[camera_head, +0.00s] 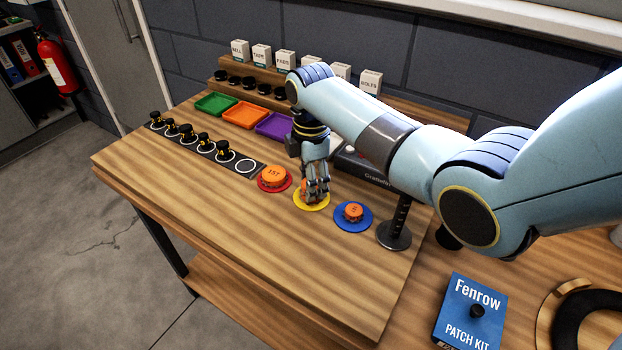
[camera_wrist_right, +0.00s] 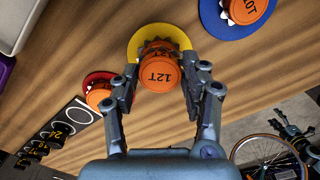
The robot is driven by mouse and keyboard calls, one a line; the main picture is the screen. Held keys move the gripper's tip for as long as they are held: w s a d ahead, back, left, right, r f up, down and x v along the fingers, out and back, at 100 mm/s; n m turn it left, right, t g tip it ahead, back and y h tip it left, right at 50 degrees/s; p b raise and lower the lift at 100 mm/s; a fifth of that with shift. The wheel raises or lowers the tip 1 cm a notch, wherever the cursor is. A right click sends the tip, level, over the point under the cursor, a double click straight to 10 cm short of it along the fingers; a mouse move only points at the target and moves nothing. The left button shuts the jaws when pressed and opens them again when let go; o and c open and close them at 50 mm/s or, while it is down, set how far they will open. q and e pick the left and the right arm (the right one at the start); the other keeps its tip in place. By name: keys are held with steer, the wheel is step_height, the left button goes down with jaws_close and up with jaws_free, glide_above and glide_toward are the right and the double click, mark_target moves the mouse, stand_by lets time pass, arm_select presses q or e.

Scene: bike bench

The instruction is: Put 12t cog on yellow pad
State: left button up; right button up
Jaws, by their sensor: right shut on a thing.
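The orange-capped 12T cog (camera_wrist_right: 160,72) is between the fingers of my right gripper (camera_wrist_right: 162,85), which is shut on it. In the head view my right gripper (camera_head: 316,192) points down over the yellow pad (camera_head: 312,205) and mostly hides the cog. In the wrist view the yellow pad (camera_wrist_right: 136,46) shows around and behind the cog; I cannot tell whether the cog touches it.
An orange cog (camera_head: 274,175) sits on the red pad (camera_head: 262,187) to the left. Another cog (camera_head: 353,211) sits on the blue pad (camera_head: 366,223) to the right. A black stand base (camera_head: 394,236) is beyond that. The front bench top is clear.

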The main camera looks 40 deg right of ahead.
steer(key=shift+f, duration=0.1)
steer(key=o, duration=1.1)
step_height(320, 180, up, 12)
steer(key=shift+r, duration=0.15)
